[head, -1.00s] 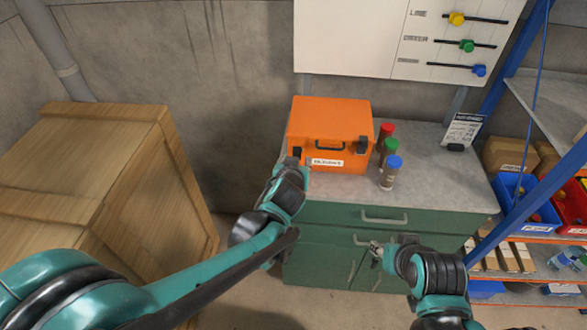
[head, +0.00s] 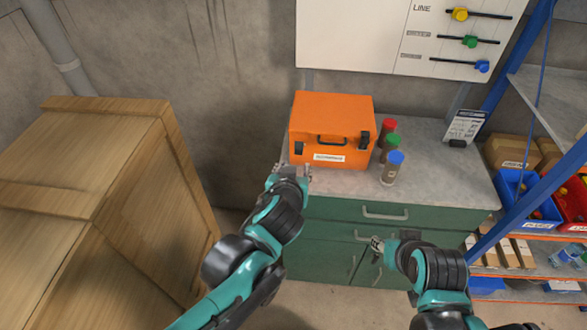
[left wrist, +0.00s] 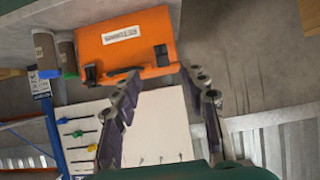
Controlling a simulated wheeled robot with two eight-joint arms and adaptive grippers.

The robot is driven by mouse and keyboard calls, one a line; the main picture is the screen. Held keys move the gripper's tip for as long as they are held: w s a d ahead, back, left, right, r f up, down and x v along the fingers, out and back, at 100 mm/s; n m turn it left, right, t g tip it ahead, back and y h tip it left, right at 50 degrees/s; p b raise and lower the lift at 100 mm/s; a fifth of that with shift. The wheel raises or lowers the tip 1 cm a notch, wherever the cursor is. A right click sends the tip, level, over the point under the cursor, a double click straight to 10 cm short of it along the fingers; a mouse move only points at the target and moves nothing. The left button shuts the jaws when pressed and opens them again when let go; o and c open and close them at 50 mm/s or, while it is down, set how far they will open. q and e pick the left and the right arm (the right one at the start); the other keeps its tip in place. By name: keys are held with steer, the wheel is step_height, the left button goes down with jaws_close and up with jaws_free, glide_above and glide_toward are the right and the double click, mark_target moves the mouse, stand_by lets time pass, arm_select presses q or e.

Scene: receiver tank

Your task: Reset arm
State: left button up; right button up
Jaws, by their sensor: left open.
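My left gripper (head: 290,170) is at the front left edge of the cabinet top in the head view, just in front of the orange case (head: 330,130). In the left wrist view my left gripper (left wrist: 161,76) has its two fingers spread with nothing between them. The orange case (left wrist: 125,45) lies beyond the fingertips there, with its label and dark latches showing; I cannot tell if a fingertip touches it. My right gripper (head: 376,245) is low in front of the green cabinet's drawers (head: 350,235). It is too small to tell whether it is open or shut.
Red-, green- and blue-capped jars (head: 391,169) stand right of the case. A wooden crate (head: 90,200) fills the left side. A shelf (head: 530,110) with blue and red bins stands at right. A white panel (head: 350,40) with coloured sliders hangs above.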

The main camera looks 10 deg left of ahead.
arm_select(q)
steer(key=s+a+f+g, duration=0.2)
steer(key=s+a+f, duration=0.1)
steer(key=s+a, duration=0.3)
steer(key=s+a+f+g, duration=0.3)
steer(key=s+a+f, duration=0.1)
steer(key=s, duration=0.3)
steer(key=shift+s+a, duration=0.4)
steer(key=shift+a, duration=0.5)
arm_select(e)
steer(key=shift+o, duration=0.4)
